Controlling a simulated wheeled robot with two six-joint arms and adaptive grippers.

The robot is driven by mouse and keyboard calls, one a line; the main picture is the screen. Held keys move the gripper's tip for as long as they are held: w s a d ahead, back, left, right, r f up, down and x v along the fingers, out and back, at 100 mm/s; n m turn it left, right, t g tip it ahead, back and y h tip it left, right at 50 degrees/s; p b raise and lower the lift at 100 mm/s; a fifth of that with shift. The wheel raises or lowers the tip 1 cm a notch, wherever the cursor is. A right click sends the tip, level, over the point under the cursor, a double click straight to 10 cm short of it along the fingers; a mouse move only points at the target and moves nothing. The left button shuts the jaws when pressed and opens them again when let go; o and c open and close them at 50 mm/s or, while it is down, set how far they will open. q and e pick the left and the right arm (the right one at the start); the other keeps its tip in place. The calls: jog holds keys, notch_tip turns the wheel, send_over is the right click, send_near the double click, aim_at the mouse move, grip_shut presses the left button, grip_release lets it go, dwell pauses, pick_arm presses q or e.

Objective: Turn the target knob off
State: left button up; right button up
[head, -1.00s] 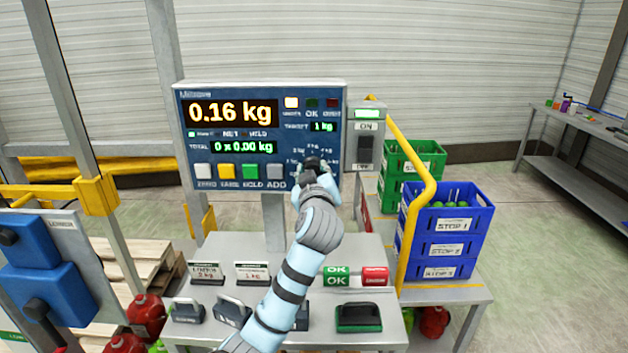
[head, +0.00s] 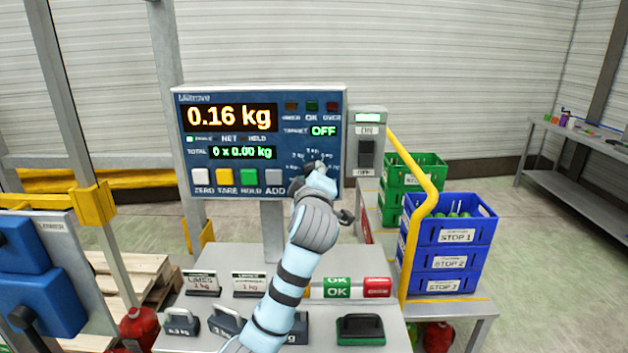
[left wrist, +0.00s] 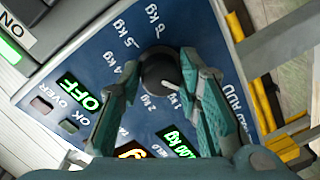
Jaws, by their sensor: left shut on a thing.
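The target knob (left wrist: 158,70) is a round black dial with a white pointer, on the blue scale panel (head: 225,168). Kilogram marks ring it in the left wrist view. My left gripper (head: 317,172) is at the lower right of the panel and mostly hides the knob in the head view. In the left wrist view its two fingers (left wrist: 160,78) are on either side of the knob, shut on it. The TARGET display (head: 323,131) reads OFF in green; it also shows in the left wrist view (left wrist: 86,95). My right gripper is not in view.
A grey ON/OFF switch box (head: 366,150) is just right of the panel. A yellow rail (head: 420,215) and blue crates (head: 455,232) stand further right. Weights (head: 361,328) and label cards (head: 203,282) are on the table (head: 230,255) below.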

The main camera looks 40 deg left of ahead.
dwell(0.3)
pick_arm(q)
jog(key=o, duration=1.1)
jog(key=v, duration=1.2)
jog(key=shift+a, duration=0.15)
